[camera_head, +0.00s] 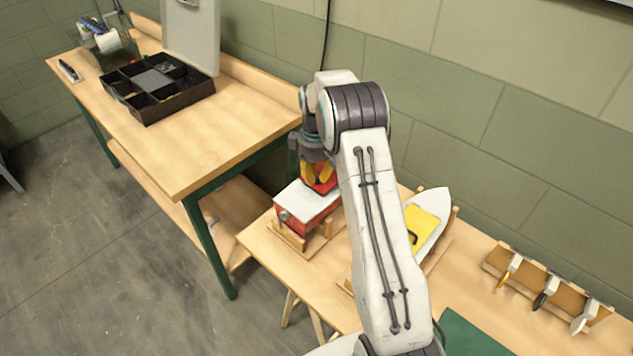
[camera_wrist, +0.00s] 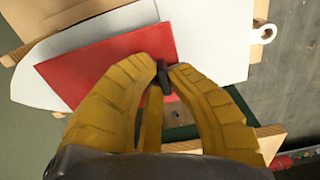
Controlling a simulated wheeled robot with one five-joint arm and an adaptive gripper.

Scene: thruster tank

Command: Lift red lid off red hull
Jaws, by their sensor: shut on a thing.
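The red hull (camera_head: 308,219) rests in a wooden cradle on the lower bench, its white deck facing up. The red lid (camera_head: 332,184) shows as a red patch around my fingertips at the deck's far end, partly hidden by them and my arm. In the wrist view the red lid (camera_wrist: 105,62) is a flat red panel over the white deck (camera_wrist: 220,40). My gripper (camera_wrist: 164,78) has its yellow fingers closed on the lid's small dark handle. In the head view my gripper (camera_head: 318,174) points down. I cannot tell whether the lid touches the deck.
A white hull with a yellow lid (camera_head: 424,222) sits to the right, partly behind my arm. A wooden rack (camera_head: 548,283) with several tools stands farther right. A green mat (camera_head: 480,335) lies in front. The higher left bench holds a black compartment case (camera_head: 155,100) with its cover up.

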